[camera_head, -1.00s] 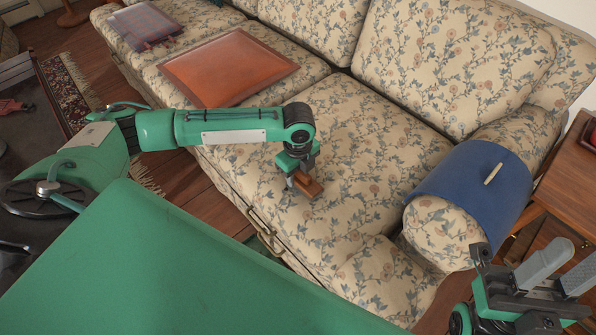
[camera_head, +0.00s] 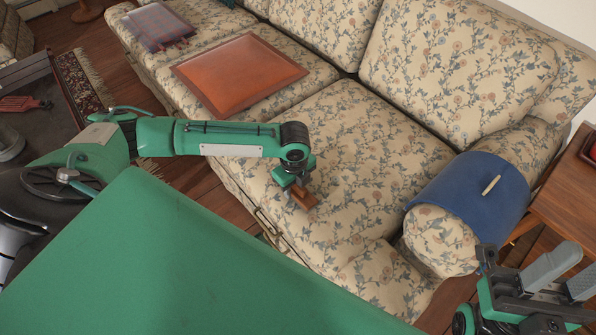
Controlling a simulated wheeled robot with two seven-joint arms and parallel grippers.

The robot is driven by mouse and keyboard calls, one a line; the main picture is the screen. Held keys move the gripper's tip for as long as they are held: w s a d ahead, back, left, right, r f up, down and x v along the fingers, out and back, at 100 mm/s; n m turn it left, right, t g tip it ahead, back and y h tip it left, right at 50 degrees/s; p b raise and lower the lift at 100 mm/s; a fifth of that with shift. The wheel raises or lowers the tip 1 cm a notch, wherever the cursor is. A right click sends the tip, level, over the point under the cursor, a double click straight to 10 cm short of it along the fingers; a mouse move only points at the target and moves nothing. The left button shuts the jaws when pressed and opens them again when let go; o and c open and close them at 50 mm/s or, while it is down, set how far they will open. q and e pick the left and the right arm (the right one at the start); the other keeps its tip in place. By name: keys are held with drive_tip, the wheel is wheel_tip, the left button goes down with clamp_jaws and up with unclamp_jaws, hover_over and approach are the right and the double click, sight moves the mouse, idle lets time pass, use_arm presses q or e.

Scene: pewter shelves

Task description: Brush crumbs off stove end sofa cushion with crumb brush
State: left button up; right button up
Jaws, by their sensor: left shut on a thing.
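The sofa's floral seat cushion (camera_head: 340,140) at the right end fills the middle of the head view. My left gripper (camera_head: 294,185) is over its front part, shut on a small brown wooden crumb brush (camera_head: 304,199). The brush is low at the cushion surface; I cannot tell whether its underside touches. No crumbs can be made out on the floral fabric. My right gripper (camera_head: 563,275) is at the lower right, away from the cushion, its grey fingers apart and nothing seen between them.
A blue cloth (camera_head: 455,195) with a small pale stick (camera_head: 491,186) covers the sofa's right arm. A wooden side table (camera_head: 565,195) stands at right.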

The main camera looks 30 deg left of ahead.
sight(277, 207)
use_arm(q)
drive_tip(key=shift+s+a+r+p, duration=0.1)
drive_tip(key=shift+s+a+p, duration=0.1)
drive_tip(key=shift+s+p, duration=0.4)
drive_tip(key=shift+s+a+r+p, duration=0.1)
drive_tip(key=shift+s+a+p, duration=0.1)
drive_tip(key=shift+s+p, duration=0.4)
drive_tip(key=shift+s+a+f, duration=0.1)
drive_tip(key=shift+s+f, duration=0.05)
drive_tip(key=shift+s, duration=0.05)
drive_tip(key=s+p, duration=0.2)
drive_tip(key=p, duration=0.1)
drive_tip(key=shift+s+a, duration=0.3)
drive_tip(key=shift+a, duration=0.1)
drive_tip(key=shift+s+a+f+p, duration=0.15)
drive_tip(key=shift+s+f+p, duration=0.05)
drive_tip(key=shift+s+p, duration=0.15)
drive_tip(key=s+p, duration=0.2)
drive_tip(key=shift+s+a+r+p, duration=0.2)
drive_tip(key=shift+s+a+p, duration=0.05)
drive_tip(key=shift+a+p, duration=0.15)
drive_tip(key=shift+s+a, duration=0.1)
drive_tip(key=shift+s, duration=0.1)
drive_tip(key=shift+f, duration=0.2)
drive_tip(key=shift+r, duration=0.1)
